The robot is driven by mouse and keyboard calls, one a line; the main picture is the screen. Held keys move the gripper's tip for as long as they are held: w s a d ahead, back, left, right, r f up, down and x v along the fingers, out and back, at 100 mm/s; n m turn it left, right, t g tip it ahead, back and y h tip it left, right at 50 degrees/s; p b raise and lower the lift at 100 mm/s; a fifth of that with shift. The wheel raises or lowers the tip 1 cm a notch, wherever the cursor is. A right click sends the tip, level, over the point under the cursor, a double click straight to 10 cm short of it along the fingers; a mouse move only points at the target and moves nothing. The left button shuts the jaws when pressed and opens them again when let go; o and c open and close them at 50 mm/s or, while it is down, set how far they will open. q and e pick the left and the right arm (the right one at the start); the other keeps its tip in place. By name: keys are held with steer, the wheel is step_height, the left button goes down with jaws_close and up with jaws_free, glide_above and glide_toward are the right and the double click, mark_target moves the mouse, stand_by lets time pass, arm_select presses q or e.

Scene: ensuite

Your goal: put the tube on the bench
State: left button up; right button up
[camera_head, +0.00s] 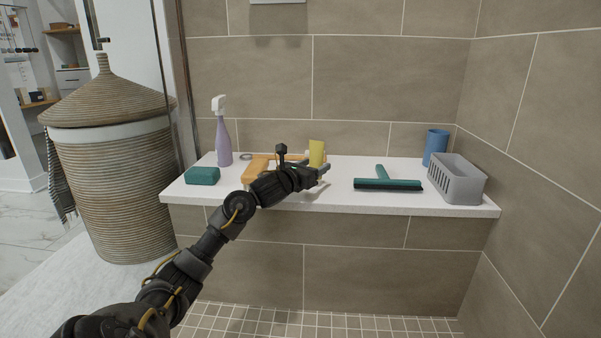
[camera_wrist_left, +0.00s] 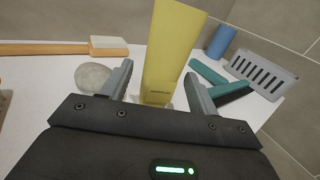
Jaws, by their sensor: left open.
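The yellow tube (camera_head: 317,150) stands upright at the white bench (camera_head: 340,199), partly behind my left gripper in the head view. My left gripper (camera_head: 318,169) is low over the bench, its fingers open. In the left wrist view the tube (camera_wrist_left: 172,45) rises between the two spread fingers (camera_wrist_left: 158,80), its lower end between them near the bench top. Its lowest part is partly hidden by the gripper body. My right gripper is not in view.
A wooden brush (camera_head: 256,168), green sponge (camera_head: 202,176) and purple spray bottle (camera_head: 223,140) are to the left. A teal squeegee (camera_head: 387,184), blue cup (camera_head: 435,146) and grey basket (camera_head: 456,180) are to the right. A round grey stone (camera_wrist_left: 93,77) lies beside the left finger.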

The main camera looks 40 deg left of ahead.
arm_select(q)
steer(key=s+p, duration=0.1)
steer(key=s, duration=0.2)
steer(key=s+p, duration=0.1)
steer(key=s, duration=0.3)
steer(key=s+d+p, duration=0.1)
steer(key=s, duration=0.3)
